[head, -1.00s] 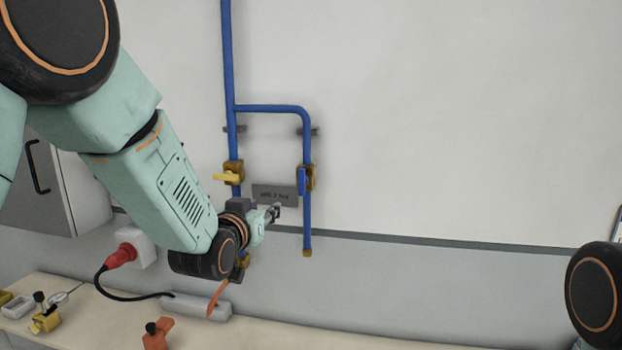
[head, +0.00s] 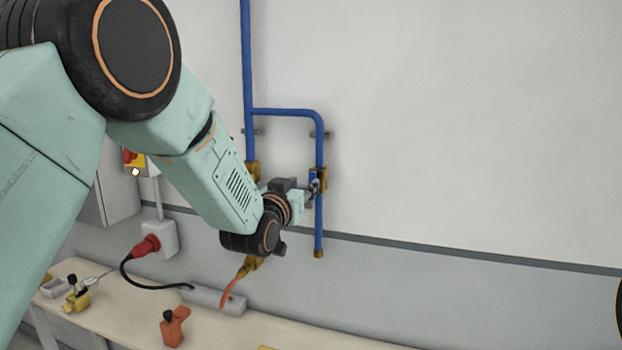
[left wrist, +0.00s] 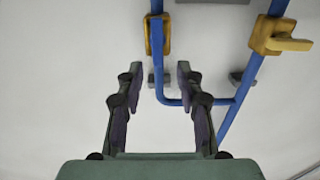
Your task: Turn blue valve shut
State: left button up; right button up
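The blue valve (head: 322,178) has a brass body and a blue lever handle. It sits on the right-hand branch of the blue pipe, and my left gripper partly covers it in the head view. In the left wrist view its blue handle (left wrist: 157,36) lies along the pipe, in line with the gap between my fingers. My left gripper (head: 313,187) is open and empty; its fingertips also show in the left wrist view (left wrist: 158,72). My right gripper is out of view.
A second valve with a yellow handle (left wrist: 288,44) sits on the other pipe. A red plug (head: 147,246) with a black cable is on the wall. The bench (head: 290,330) below holds an orange block (head: 174,327) and a power strip (head: 215,300). The wall to the right is clear.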

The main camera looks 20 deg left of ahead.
aim_at(312, 179)
pick_arm(q)
jog(key=w, duration=0.3)
jog(key=w+p, duration=0.1)
jog(key=shift+w+d+f, duration=0.1)
jog(key=shift+w+d, duration=0.25)
jog(key=shift+w, duration=0.05)
jog(key=shift+w+a, duration=0.15)
jog(key=shift+w, duration=0.15)
jog(key=shift+a, duration=0.1)
jog(key=shift+s, duration=0.15)
jog(key=shift+w+d, duration=0.2)
jog(key=shift+d, duration=0.05)
jog(key=c, duration=0.4)
jog(key=shift+a, duration=0.2)
grip_shut()
jog(key=shift+d, duration=0.15)
